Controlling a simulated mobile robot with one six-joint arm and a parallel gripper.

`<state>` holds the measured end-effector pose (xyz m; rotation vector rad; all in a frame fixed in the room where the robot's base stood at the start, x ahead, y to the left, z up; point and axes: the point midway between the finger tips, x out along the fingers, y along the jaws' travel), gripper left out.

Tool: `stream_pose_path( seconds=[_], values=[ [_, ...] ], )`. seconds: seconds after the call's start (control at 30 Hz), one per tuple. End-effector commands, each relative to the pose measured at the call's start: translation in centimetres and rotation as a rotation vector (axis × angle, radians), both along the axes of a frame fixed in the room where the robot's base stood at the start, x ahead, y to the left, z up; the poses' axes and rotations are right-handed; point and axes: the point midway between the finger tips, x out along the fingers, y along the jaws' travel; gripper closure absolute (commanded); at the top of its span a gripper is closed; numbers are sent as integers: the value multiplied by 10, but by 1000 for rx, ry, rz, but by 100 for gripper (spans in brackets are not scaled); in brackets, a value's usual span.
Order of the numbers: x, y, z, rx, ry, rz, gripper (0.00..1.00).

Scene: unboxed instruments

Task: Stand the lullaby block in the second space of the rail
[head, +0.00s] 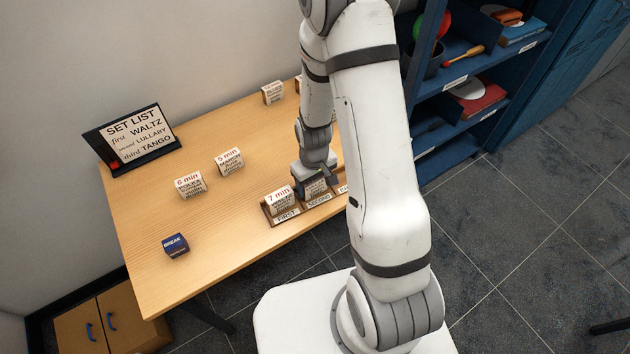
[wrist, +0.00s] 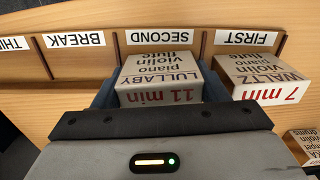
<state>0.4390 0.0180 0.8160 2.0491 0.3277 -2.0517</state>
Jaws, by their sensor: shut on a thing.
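The lullaby block (wrist: 160,80), a white block marked 11 min, is between the two fingers of my gripper (wrist: 160,92) in the wrist view. My gripper is shut on it. It is upright at the SECOND space of the wooden rail (wrist: 200,48), behind that label; I cannot tell if its base touches the rail. In the head view the lullaby block (head: 315,188) shows just below my gripper (head: 317,177), partly hidden by it. The waltz block (head: 279,200), marked 7 min, stands in the FIRST space beside it.
The BREAK and THIRD spaces look empty in the wrist view. A 6 min block (head: 190,185), a 5 min block (head: 229,161) and a blue BREAK block (head: 175,245) stand on the table (head: 225,265). A set list sign (head: 138,135) stands at left. Blue shelves (head: 470,125) are at right.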

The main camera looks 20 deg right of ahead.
Motion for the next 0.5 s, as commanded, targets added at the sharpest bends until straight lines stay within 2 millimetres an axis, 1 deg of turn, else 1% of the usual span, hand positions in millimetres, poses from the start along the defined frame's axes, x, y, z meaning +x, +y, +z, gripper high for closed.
stream_pose_path(
  seconds=[0.2,0.33,0.37,0.47,0.5],
  values=[
    [0,0,0,0,-1,-1,56],
    [0,0,-4,0,-1,-1,56],
    [0,0,-4,0,-1,-1,32],
    [0,0,-3,0,-1,-1,24],
    [0,0,-3,0,-1,-1,24]
  ],
)
